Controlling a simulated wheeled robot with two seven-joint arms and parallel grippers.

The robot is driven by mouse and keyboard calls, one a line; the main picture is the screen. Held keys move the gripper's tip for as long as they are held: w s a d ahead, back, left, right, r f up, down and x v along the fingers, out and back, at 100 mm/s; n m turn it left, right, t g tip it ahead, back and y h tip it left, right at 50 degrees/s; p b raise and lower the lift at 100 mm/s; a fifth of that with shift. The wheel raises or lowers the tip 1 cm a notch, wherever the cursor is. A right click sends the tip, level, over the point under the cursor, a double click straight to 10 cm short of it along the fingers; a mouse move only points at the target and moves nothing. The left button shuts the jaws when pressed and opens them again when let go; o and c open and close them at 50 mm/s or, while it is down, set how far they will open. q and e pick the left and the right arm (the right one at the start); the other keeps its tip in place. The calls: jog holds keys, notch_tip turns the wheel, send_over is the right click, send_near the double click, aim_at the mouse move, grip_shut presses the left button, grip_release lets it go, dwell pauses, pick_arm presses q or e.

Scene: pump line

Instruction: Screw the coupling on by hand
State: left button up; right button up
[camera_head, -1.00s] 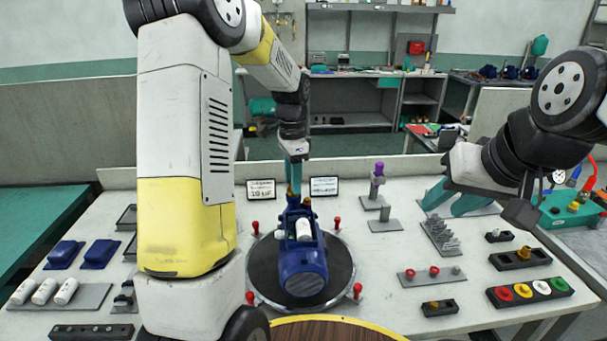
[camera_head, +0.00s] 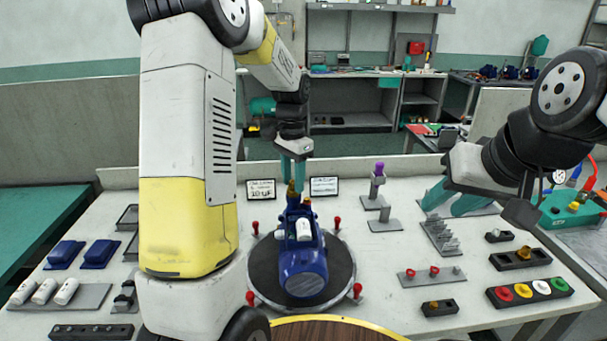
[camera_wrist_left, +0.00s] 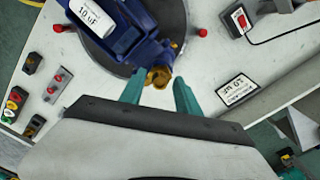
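The blue pump (camera_head: 303,262) lies on a round dark turntable (camera_head: 262,272) with a white capacitor (camera_head: 304,229) on it. The brass coupling (camera_head: 292,189) is at the pump's far end; it also shows in the left wrist view (camera_wrist_left: 158,77). My left gripper (camera_head: 294,178) is above the coupling, its teal fingers pointing down. In the left wrist view the fingers (camera_wrist_left: 158,90) are apart, one on each side of the coupling, with gaps visible. Whether the coupling's thread is engaged cannot be seen. My right gripper (camera_head: 452,202) is open and empty above the table's right side.
Red knobs (camera_head: 337,222) stand around the turntable. Two label signs (camera_head: 261,190) stand behind it. White capacitors (camera_head: 42,292) lie on the left.

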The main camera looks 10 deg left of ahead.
pick_arm(q)
grip_shut()
dwell(0.3)
jog(key=m, duration=0.3)
jog(key=shift+f, duration=0.1)
jog(key=shift+m, duration=0.4)
jog(key=m, duration=0.3)
